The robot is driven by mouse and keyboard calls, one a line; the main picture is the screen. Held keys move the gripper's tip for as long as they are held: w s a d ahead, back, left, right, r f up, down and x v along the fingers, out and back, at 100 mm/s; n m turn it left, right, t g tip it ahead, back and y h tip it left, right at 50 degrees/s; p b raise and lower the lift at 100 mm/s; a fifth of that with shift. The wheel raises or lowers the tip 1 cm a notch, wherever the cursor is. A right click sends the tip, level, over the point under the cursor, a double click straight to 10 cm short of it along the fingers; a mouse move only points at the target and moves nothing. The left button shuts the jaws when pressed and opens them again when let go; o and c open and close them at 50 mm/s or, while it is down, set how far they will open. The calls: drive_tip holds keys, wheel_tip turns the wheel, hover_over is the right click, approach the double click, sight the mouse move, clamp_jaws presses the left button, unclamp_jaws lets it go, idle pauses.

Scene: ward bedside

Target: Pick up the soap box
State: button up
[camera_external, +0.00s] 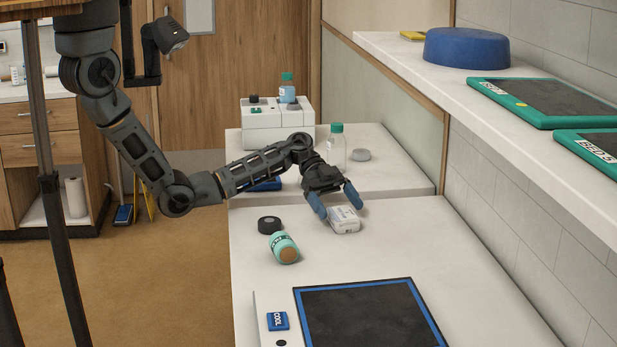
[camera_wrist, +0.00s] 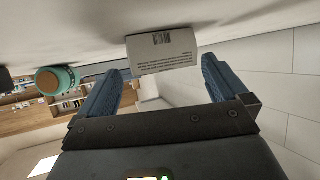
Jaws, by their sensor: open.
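The soap box appears to be the small white printed box (camera_external: 344,219) lying on the white counter. In the wrist view the box (camera_wrist: 162,52) shows small print and a barcode, and it lies ahead of the fingertips, between their lines. I cannot tell whether a finger touches the box.
A teal bottle (camera_external: 285,248) lies left of the box, by a black roll (camera_external: 269,225). A black panel with a blue border (camera_external: 368,314) is nearer the camera. A clear bottle (camera_external: 336,148) and a white device (camera_external: 272,126) stand behind. A shelf (camera_external: 480,120) overhangs on the right.

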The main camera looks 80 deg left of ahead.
drive_tip(key=shift+w+d+f, duration=0.1)
drive_tip(key=shift+d+f, duration=0.1)
drive_tip(key=shift+d, duration=0.1)
drive_tip(key=shift+c, duration=0.2)
drive_tip(key=c, duration=1.1)
drive_tip(key=shift+r, duration=0.1)
drive_tip(key=shift+c, duration=0.2)
